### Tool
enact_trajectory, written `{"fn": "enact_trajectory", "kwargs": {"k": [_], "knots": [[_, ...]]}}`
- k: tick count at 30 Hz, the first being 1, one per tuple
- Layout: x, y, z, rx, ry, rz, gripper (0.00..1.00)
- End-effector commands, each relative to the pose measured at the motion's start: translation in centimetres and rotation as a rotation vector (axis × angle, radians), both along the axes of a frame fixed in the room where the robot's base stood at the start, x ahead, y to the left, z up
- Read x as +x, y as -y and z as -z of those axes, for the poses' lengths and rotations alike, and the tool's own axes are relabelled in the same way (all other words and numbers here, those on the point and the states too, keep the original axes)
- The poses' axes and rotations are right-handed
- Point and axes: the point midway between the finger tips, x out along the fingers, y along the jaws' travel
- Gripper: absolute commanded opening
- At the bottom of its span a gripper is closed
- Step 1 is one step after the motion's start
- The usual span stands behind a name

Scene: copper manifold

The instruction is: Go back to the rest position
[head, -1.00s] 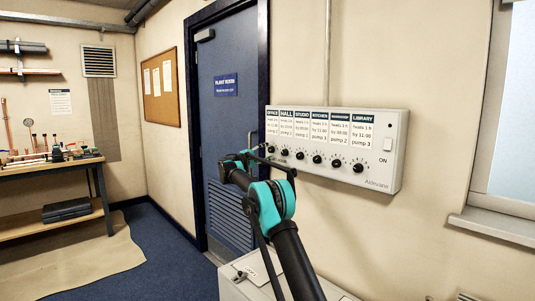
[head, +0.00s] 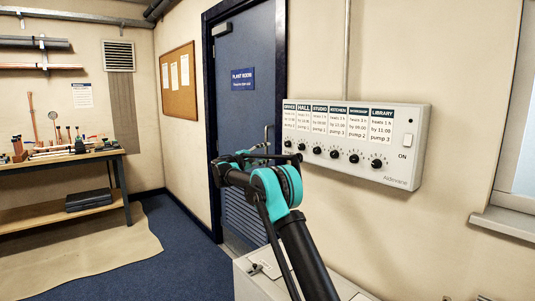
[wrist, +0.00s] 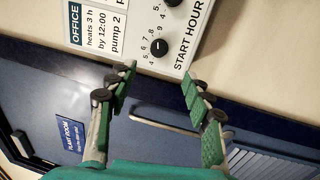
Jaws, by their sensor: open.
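My gripper (wrist: 160,85) is open and empty in the wrist view. Its two green fingers stand apart just below the OFFICE end of the control panel (wrist: 200,15). A black START HOUR knob (wrist: 159,47) shows beyond and between the fingertips. In the head view my teal and black arm reaches up toward the left end of the wall panel (head: 405,150). The gripper's fingertips cannot be made out there.
The blue plant room door (head: 246,110) is behind my arm. A grey cabinet (head: 245,285) stands below the arm. A workbench (head: 65,158) with tools is at the far left. Blue floor (head: 185,250) lies open between bench and cabinet.

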Motion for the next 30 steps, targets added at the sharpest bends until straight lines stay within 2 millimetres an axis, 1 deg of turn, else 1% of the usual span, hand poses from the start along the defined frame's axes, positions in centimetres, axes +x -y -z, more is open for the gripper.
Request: {"fn": "enact_trajectory", "kwargs": {"k": [3, 5, 8, 11, 12, 14, 15, 17, 18, 20, 21, 23, 24, 26, 27, 29, 30], "knots": [[0.0, 0.1, 0.0, 0.001, -0.001, 0.0, 0.51], [-0.2, 0.5, 0.1, 0.01, -0.005, 0.002, 0.51], [-1.1, 2.2, 0.6, 0.054, -0.024, 0.01, 0.51], [-3.0, 5.2, 1.7, 0.138, -0.058, 0.025, 0.51], [-4.1, 6.6, 2.4, 0.181, -0.074, 0.033, 0.51], [-6.0, 8.6, 3.6, 0.25, -0.098, 0.044, 0.51], [-7.3, 9.8, 4.4, 0.295, -0.114, 0.051, 0.51], [-9.5, 11.5, 5.6, 0.364, -0.136, 0.06, 0.51], [-10.9, 12.6, 6.5, 0.41, -0.149, 0.067, 0.51], [-13.3, 14.1, 7.8, 0.479, -0.167, 0.077, 0.51], [-15.0, 15.0, 8.8, 0.526, -0.179, 0.083, 0.51], [-17.6, 16.1, 10.2, 0.596, -0.195, 0.092, 0.51], [-19.4, 16.8, 11.1, 0.643, -0.204, 0.099, 0.51], [-22.2, 17.7, 12.7, 0.714, -0.217, 0.108, 0.51], [-24.1, 18.2, 13.7, 0.76, -0.225, 0.113, 0.51], [-27.0, 18.8, 15.2, 0.832, -0.235, 0.121, 0.51], [-29.0, 19.1, 16.3, 0.88, -0.241, 0.127, 0.51]]}}
